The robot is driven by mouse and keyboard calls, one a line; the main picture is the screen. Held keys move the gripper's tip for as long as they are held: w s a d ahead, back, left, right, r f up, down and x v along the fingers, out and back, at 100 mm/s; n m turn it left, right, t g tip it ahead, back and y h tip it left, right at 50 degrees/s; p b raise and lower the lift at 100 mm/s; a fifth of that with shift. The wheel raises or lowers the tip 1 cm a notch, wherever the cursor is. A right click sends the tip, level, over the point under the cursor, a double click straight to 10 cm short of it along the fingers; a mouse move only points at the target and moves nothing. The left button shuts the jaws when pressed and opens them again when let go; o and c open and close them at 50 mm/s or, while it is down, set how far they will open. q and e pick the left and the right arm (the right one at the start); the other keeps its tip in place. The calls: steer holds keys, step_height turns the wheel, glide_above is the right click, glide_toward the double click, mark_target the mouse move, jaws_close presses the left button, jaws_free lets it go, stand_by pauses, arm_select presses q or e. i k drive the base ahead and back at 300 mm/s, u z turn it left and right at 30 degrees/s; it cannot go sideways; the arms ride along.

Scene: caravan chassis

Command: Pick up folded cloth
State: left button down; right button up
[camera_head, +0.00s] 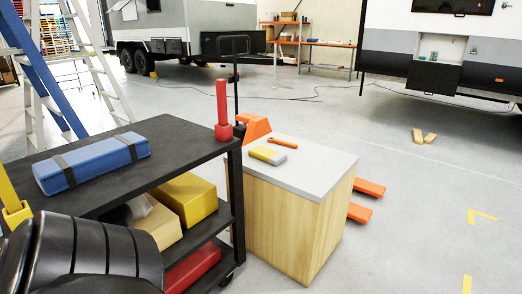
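A small flat yellow and grey piece (267,154) lies on the pale top of a wooden cabinet (285,225); it may be the folded cloth, but its material is hard to tell. An orange stick-like item (283,144) lies just behind it, to the right. A blue bundle with two dark straps (92,163) lies on the black cart's top (180,150). A dark ribbed part at the bottom left looks like my own arm and hides part of the cart. Neither of my grippers shows.
The cart's lower shelves hold a yellow box (186,198), a tan box (155,224) and a red box (193,270). A red upright piece (222,110) stands at the cart's corner. Orange forks (368,187) stick out beside the cabinet. Floor to the right is mostly clear.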

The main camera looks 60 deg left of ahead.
mark_target(273, 158)
steer(key=u, duration=0.65)
steer(key=i, duration=1.9)
steer(key=u, duration=1.2)
